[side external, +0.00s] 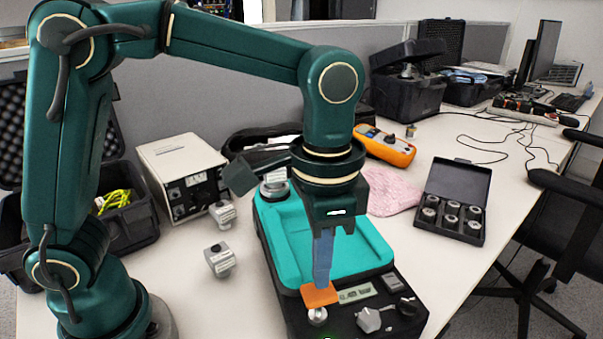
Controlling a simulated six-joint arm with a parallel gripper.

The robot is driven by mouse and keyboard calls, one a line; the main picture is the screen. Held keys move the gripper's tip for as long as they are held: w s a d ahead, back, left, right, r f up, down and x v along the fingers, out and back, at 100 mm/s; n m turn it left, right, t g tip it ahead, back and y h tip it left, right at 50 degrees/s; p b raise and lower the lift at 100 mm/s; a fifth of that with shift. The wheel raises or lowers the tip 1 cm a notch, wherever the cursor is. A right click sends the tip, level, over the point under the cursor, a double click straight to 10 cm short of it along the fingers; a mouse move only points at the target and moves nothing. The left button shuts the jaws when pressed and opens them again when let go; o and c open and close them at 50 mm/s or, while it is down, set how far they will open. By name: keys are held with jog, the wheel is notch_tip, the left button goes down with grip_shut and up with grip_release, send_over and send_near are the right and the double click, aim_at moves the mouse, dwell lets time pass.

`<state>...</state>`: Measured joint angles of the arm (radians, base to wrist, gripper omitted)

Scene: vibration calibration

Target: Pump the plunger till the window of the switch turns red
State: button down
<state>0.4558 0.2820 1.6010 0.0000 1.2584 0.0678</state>
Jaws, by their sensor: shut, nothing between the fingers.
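A black calibrator (281,262) with a teal top stands on the table. My gripper (320,295), with blue fingers and an orange end, points down over its front panel and is shut with nothing held. A round silver knob (317,316), possibly the plunger, is just below the orange end; I cannot tell if they touch. A display (356,293), a grey knob (369,320) and a dark knob (407,306) are to its right. A small square part (392,282) sits beside the display. I cannot identify the switch window; a small green glow shows at the bottom edge.
Two loose metal blocks (219,260) lie left of the calibrator, near a white meter box (182,175). An orange handheld meter (385,146), a pink cloth (391,191) and an open case of metal parts (453,200) are behind and right. Some table is clear right of the calibrator.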

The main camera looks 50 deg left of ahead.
jog(key=shift+f, duration=0.1)
dwell(0.6)
jog(key=shift+f, duration=2.05)
jog(key=shift+r, duration=2.2)
jog(key=shift+f, duration=0.15)
jog(key=shift+f, duration=2.2)
jog(key=shift+r, duration=2.35)
